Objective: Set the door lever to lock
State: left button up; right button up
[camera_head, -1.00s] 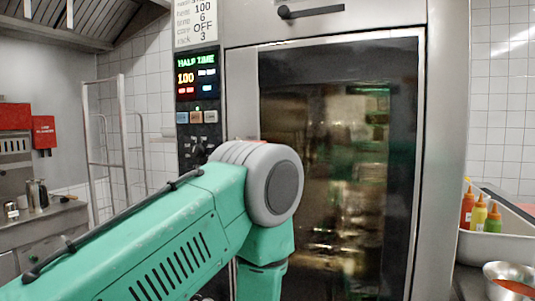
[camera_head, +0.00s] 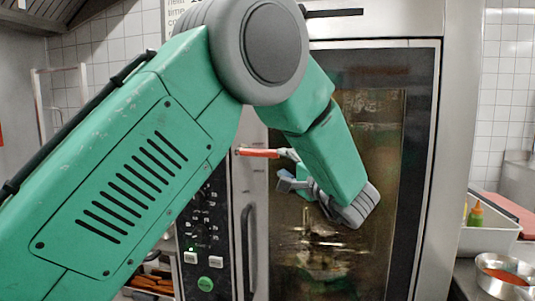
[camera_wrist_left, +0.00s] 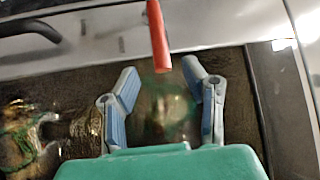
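The red door lever (camera_head: 259,153) sits on the steel left frame of the oven door (camera_head: 420,180) and points sideways toward the glass. In the left wrist view the lever (camera_wrist_left: 158,36) comes down from the top, its free end close to the gap between the fingertips. My left gripper (camera_head: 283,170) is in front of the door glass at the lever's free end, partly hidden by my forearm. In the wrist view its blue-grey fingers (camera_wrist_left: 160,72) are spread apart with nothing held. Contact with the lever cannot be told. My right gripper is not in view.
A long dark door handle (camera_head: 248,250) stands below the lever. A control panel (camera_head: 207,225) with knobs and buttons is left of it. At right, a counter holds a steel bowl (camera_head: 503,275) and a white tub (camera_head: 490,238) with sauce bottles.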

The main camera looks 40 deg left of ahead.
aim_at(263, 156)
pick_arm(q)
jog(key=x, duration=0.5)
jog(key=s+x, duration=0.1)
jog(key=x, duration=0.2)
jog(key=shift+w+a+f, duration=0.15)
jog(key=shift+a+f, duration=0.15)
jog(key=shift+a, duration=0.2)
jog(key=shift+w+a+r+p, duration=0.2)
jog(key=shift+w+a+p, duration=0.1)
jog(key=shift+a, duration=0.1)
jog(key=shift+d+r, duration=0.25)
jog(key=shift+d, duration=0.15)
jog(key=shift+a+f, duration=0.1)
jog(key=shift+a, duration=0.25)
grip_shut()
